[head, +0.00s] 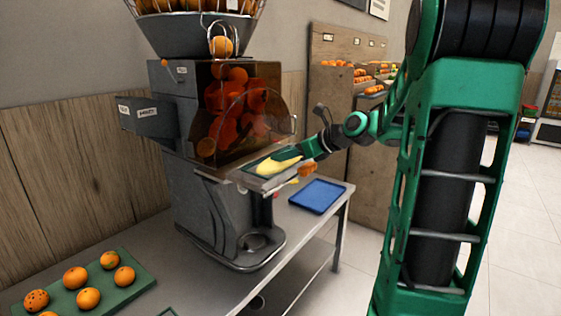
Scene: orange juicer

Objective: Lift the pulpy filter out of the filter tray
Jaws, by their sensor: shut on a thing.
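The filter tray (238,178) juts from the front of the grey juicer (190,172), below its dark see-through cover. The filter shows as yellow pulp (278,163) in a dark frame at the tray. My gripper (306,167) reaches in from the right and is shut at the filter's right end, where a small orange part shows. The fingertips are small and partly hidden. I cannot tell whether the filter is touching the tray or clear of it.
A blue tray (318,196) lies on the metal table (205,300) right of the juicer. A green tray (135,270) with several oranges is at the front left. A wooden shelf (335,130) with fruit stands behind. Open floor lies to the right.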

